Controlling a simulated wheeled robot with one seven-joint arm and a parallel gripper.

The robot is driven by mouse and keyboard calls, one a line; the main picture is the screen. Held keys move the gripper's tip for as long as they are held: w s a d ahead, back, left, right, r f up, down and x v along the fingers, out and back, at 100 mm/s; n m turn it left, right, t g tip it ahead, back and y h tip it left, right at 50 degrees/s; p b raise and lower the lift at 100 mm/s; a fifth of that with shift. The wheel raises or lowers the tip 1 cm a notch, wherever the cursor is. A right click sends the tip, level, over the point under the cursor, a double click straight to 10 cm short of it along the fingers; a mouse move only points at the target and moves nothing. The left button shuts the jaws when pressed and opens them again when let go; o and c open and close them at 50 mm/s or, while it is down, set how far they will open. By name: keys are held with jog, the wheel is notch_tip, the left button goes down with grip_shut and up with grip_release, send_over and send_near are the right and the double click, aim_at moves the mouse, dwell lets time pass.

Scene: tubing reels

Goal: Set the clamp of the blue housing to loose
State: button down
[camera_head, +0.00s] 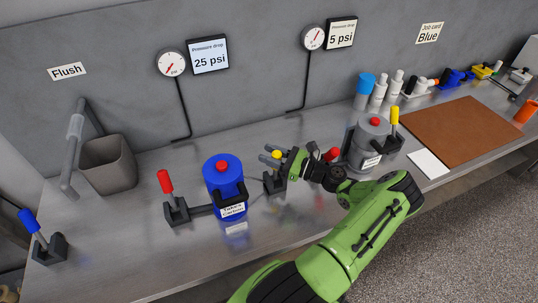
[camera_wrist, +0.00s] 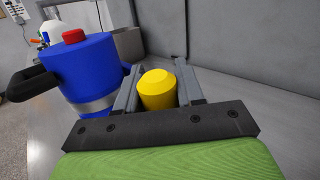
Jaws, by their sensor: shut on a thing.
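The blue housing (camera_head: 222,172) stands on the steel bench with a red button on top, a black bracket and a white label at its front. It also shows at the left of the wrist view (camera_wrist: 88,68). Beside it on the right is a lever with a yellow handle (camera_wrist: 157,90) on a black base (camera_head: 275,185). My gripper (camera_head: 272,155) is shut on the yellow handle, with one grey finger on each side. The handle's lower part is hidden in the wrist view. I cannot tell which part is the clamp, or its setting.
A red-handled lever (camera_head: 165,182) stands left of the blue housing. A grey housing (camera_head: 368,145) with its own yellow-handled lever (camera_head: 394,118) stands right of my gripper, near my arm. A blue-handled lever (camera_head: 30,222) is at far left. Gauges hang on the wall.

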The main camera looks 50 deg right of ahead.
jog(key=shift+s+a+f+n+t+y+b, duration=0.1)
jog(key=shift+s+a+n+t+y+b, duration=0.3)
jog(key=shift+s+n+b, duration=0.45)
jog(key=shift+s+a+f+n+t+y+b, duration=0.15)
jog(key=shift+s+a+n+t+y+b, duration=0.3)
jog(key=shift+b, duration=0.6)
jog(key=shift+s+a+f+n+t+y+b, duration=0.1)
jog(key=shift+s+a+n+t+y+b, duration=0.3)
jog(key=shift+s+n+b, duration=0.4)
jog(key=shift+w+d, duration=0.15)
jog(key=c, duration=0.8)
grip_release()
jog(key=b+v, duration=0.5)
jog(key=v, duration=1)
jog(key=shift+s+f, duration=0.1)
jog(key=shift+s, duration=0.35)
